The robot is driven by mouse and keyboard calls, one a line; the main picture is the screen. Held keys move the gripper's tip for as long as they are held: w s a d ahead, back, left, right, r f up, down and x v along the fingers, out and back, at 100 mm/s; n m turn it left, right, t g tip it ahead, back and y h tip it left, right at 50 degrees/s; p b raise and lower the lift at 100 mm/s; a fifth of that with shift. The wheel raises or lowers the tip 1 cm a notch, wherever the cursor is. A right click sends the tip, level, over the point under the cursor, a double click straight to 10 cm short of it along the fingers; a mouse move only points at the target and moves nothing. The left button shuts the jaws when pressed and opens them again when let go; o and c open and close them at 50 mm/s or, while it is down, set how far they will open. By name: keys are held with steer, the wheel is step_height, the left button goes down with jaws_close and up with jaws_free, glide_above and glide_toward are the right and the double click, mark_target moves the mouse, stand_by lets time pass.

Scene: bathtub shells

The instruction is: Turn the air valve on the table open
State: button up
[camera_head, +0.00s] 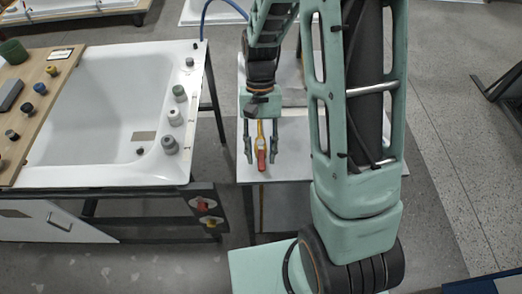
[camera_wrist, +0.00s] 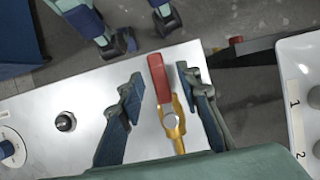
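The air valve has a brass-yellow body (camera_wrist: 173,122) and a red lever handle (camera_wrist: 159,76). It is at the small white table, and in the head view its red handle (camera_head: 261,160) points toward the near edge. In the wrist view the handle lies roughly in line with the body. My gripper (camera_wrist: 163,82) is open, with one finger on each side of the handle and visible gaps between. In the head view my gripper (camera_head: 262,157) hangs over the table from above. The height of the fingertips relative to the handle is hard to tell.
A white bathtub shell (camera_head: 65,170) on a dark frame stands left of the table. Grey-green fittings (camera_head: 170,145) line its rim. A dark round fitting (camera_wrist: 65,121) stands on the table. Red and yellow handles (camera_head: 205,207) show below the tub. Floor to the right is open.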

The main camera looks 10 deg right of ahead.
mark_target(260, 143)
steer(key=v, duration=1.2)
